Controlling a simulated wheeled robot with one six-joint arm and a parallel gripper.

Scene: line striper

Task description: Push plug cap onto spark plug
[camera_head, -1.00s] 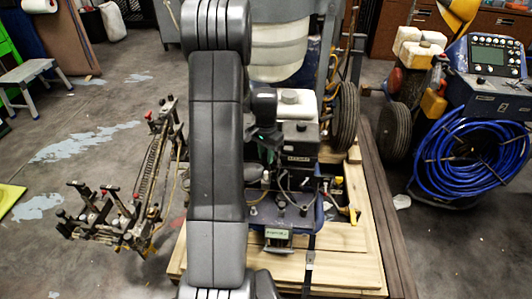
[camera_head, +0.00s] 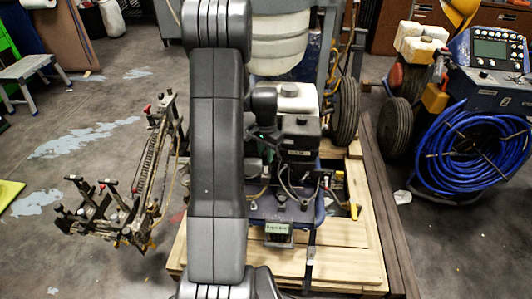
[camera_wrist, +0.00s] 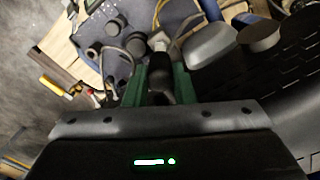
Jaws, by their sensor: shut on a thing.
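My gripper (camera_wrist: 159,84) has green fingers and is shut on a dark, rounded plug cap (camera_wrist: 160,70) in the wrist view. A small pale piece (camera_wrist: 158,40) lies just beyond the cap. It may be the spark plug, but I cannot tell, nor whether the cap touches it. In the head view my arm reaches down to the engine (camera_head: 299,145) of the line striper. My own arm hides much of the engine's left side, and the cap and spark plug cannot be made out there.
A grey rounded engine part (camera_wrist: 210,45) is close right of my fingers in the wrist view. Dark round knobs (camera_wrist: 113,25) lie to the left. The striper stands on a wooden pallet (camera_head: 345,262). A machine with a blue hose (camera_head: 470,155) stands at the right.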

